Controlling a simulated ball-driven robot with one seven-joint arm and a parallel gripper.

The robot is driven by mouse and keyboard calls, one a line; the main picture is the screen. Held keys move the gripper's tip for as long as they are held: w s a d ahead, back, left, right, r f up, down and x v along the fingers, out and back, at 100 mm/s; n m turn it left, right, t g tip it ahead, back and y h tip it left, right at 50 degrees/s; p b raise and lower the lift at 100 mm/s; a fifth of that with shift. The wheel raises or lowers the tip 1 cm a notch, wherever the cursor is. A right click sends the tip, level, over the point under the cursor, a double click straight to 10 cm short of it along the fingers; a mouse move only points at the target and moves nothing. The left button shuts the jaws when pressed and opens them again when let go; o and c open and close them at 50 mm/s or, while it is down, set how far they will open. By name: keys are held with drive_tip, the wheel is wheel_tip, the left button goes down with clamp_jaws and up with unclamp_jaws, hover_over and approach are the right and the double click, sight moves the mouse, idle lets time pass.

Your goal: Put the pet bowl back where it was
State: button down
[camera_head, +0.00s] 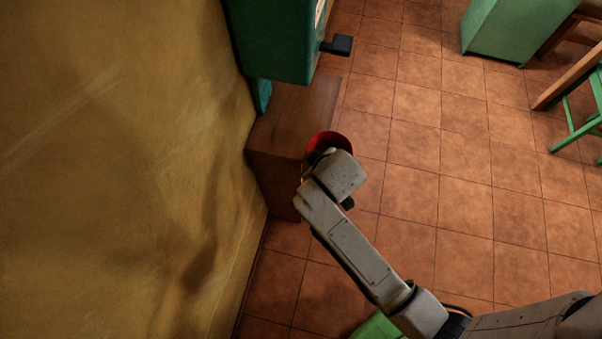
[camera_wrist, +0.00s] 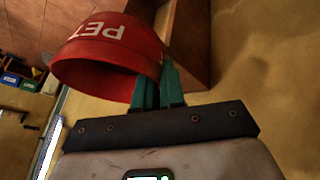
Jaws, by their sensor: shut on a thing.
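The red pet bowl (camera_wrist: 110,45), with white letters PET on its side, is in my gripper (camera_wrist: 155,82). In the wrist view the teal fingers are shut on the bowl's rim. In the head view the red bowl (camera_head: 331,139) shows only partly past the end of my arm, near the right edge of the brown wooden box (camera_head: 275,137). My fingers are hidden behind the wrist there. I cannot tell whether the bowl touches the wood.
A dark green cabinet (camera_head: 272,40) with a black part jutting out stands beyond the wooden box. The yellow wall (camera_head: 120,170) is close on the left. Tiled floor (camera_head: 465,200) is open to the right. A green chair (camera_head: 580,130) and green counter (camera_head: 505,30) are at upper right.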

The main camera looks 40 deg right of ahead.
drive_tip(key=w+a+r+m+h, duration=0.1)
drive_tip(key=w+a+m, duration=0.1)
drive_tip(key=w+a, duration=0.2)
drive_tip(key=shift+w+a+r+g, duration=0.25)
drive_tip(key=shift+a+r+g, duration=0.1)
drive_tip(key=shift+a, duration=0.45)
drive_tip(key=shift+f, duration=0.1)
